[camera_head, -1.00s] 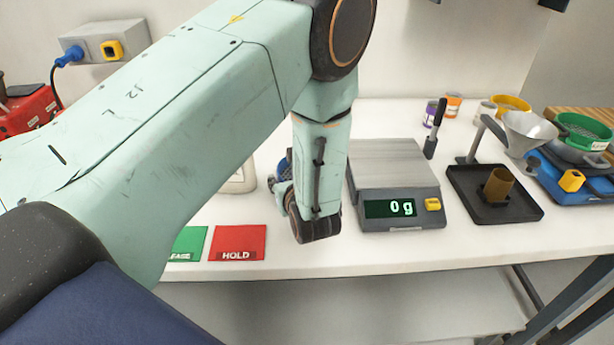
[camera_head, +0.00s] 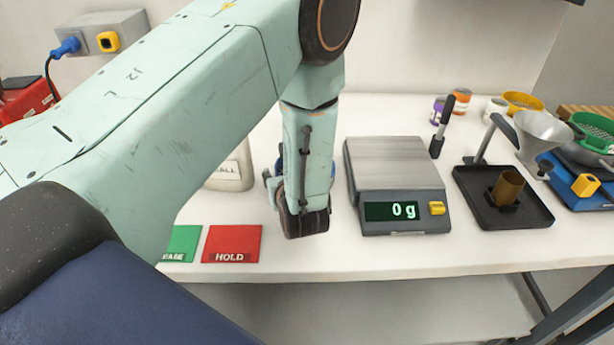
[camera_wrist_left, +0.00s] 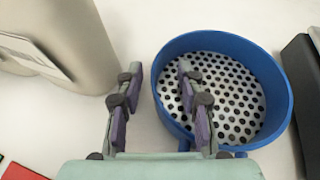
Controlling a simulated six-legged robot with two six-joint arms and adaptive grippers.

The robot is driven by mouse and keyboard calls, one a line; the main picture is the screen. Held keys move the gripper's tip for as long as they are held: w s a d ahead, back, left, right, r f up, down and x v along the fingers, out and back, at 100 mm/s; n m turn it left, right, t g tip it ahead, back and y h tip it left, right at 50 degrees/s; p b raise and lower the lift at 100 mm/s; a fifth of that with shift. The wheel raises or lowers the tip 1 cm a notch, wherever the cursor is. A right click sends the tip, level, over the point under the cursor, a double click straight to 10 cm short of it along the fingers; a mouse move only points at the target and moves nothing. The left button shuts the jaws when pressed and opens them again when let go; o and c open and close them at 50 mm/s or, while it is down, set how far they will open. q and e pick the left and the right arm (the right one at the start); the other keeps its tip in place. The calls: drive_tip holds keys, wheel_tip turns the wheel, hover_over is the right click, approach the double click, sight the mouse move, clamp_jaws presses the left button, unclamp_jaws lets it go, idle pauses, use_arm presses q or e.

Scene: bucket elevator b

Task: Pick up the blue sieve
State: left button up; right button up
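The blue sieve (camera_wrist_left: 285,85) is a round blue ring with a perforated metal bottom, on the white bench in the left wrist view. In the head view only a sliver of blue (camera_head: 279,166) shows beside my left wrist; my arm hides the rest. My left gripper (camera_wrist_left: 160,72) is open in the left wrist view. Its left finger is outside the sieve's left wall and its right finger is over the inside, with the rim between them. I cannot tell whether either finger touches the wall. My right gripper is not in view.
A pale container (camera_wrist_left: 65,40) stands close left of the gripper. A scale (camera_head: 395,165) reading 0 g is right of the sieve. Red HOLD (camera_head: 232,243) and green (camera_head: 182,242) cards lie left. A black tray (camera_head: 530,212) and a funnel (camera_head: 543,130) are farther right.

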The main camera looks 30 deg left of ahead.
use_arm(q)
drive_tip(key=shift+s, duration=0.1)
drive_tip(key=shift+c, duration=0.6)
drive_tip(key=shift+w+a+f, duration=0.25)
drive_tip(key=shift+a, duration=0.05)
drive_tip(key=c, duration=0.4)
drive_tip(key=shift+d, duration=0.1)
drive_tip(key=shift+c, duration=1)
drive_tip(key=shift+s+d+r, duration=0.15)
drive_tip(key=shift+r, duration=0.05)
clamp_jaws()
